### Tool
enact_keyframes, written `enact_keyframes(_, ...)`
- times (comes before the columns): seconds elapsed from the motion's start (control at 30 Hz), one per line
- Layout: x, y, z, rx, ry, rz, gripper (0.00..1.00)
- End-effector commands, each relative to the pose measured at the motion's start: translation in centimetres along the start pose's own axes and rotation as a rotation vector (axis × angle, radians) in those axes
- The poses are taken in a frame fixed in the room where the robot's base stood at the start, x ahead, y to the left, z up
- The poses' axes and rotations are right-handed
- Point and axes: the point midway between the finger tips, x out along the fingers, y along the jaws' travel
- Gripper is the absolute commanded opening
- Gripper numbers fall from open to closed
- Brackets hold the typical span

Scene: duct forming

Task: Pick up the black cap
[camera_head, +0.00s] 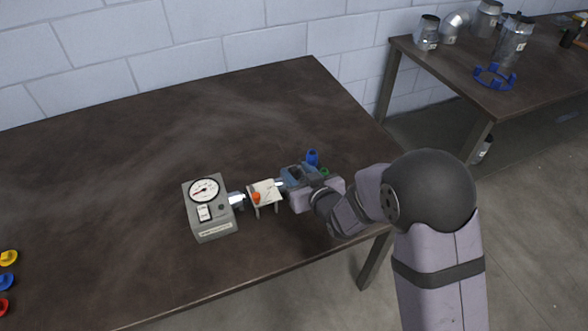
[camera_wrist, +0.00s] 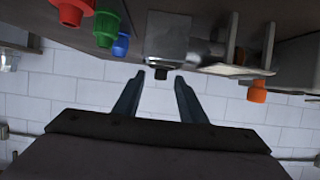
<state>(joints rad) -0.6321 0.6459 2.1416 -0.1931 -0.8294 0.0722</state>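The black cap (camera_wrist: 161,74) is a small dark piece in the wrist view, at the lower edge of a silver metal block (camera_wrist: 168,40). My gripper (camera_wrist: 160,78) is open, with its two dark fingers apart. In the picture the cap shows between the fingertips, with a gap on each side; I cannot tell whether it lies at their depth. In the head view my gripper (camera_head: 284,184) reaches left over the table beside a small white stand, and I cannot make out the black cap there.
An orange cap (camera_head: 256,198) is on the white stand (camera_head: 267,190), left of my gripper. A grey gauge box (camera_head: 214,225) stands further left. Blue (camera_head: 312,157) and green (camera_head: 325,172) caps are close behind my gripper. A red cap (camera_wrist: 72,10) also shows. The table's back left is clear.

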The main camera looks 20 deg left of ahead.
Motion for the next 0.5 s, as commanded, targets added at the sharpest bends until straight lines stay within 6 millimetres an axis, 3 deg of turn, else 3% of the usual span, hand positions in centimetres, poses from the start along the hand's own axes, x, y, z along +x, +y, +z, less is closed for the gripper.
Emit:
enact_keyframes(0.37, 0.92, -0.01, 0.05, 0.000, 0.000, 0.000, 0.38)
enact_keyframes(0.4, 0.92, -0.01, 0.05, 0.000, 0.000, 0.000, 0.35)
enact_keyframes(0.5, 0.90, 0.00, 0.05, 0.000, 0.000, 0.000, 0.11)
